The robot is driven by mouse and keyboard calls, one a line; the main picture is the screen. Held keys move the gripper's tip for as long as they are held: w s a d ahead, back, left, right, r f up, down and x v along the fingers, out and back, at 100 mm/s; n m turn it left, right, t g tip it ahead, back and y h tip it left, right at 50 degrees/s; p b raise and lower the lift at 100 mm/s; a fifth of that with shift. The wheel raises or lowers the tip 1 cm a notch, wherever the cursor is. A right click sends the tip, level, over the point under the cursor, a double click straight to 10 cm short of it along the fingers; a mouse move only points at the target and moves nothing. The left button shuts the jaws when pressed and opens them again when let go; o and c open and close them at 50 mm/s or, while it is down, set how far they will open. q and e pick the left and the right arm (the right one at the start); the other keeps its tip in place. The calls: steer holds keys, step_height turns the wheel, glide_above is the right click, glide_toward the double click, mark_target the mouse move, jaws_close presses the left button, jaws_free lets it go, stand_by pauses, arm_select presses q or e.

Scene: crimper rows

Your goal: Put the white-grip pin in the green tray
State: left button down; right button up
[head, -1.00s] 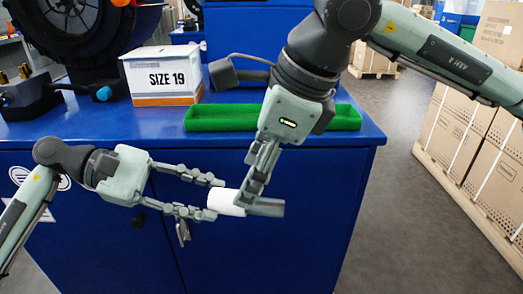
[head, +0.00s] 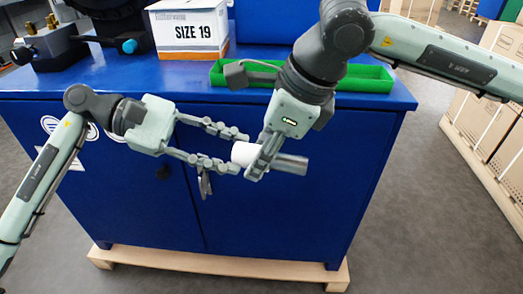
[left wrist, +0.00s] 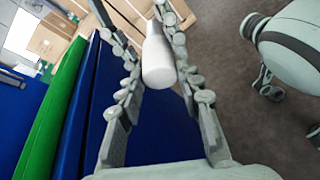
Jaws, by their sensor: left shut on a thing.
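The pin has a thick white grip (head: 243,154) and a grey metal end (head: 292,164). It is held about level in front of the blue cabinet. My left gripper (head: 240,151) is shut on the white grip; in the left wrist view the grip (left wrist: 158,62) lies between its two fingers. My right gripper (head: 256,170) comes from above, and its fingers cross the pin beside the white grip. Whether they clamp it I cannot tell. The green tray (head: 362,85) lies on the cabinet top behind the right gripper, which hides part of it; it also shows in the left wrist view (left wrist: 50,115).
The blue cabinet (head: 130,78) has a front edge between the pin and the tray. A SIZE 19 box (head: 190,35) and a dark fixture with brass parts (head: 50,50) stand left of the tray. Strapped cartons (head: 488,115) stand at right, with grey floor between.

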jaws_close()
arm_select(q)
steer(key=c, duration=1)
jaws_free()
steer(key=shift+o, duration=0.2)
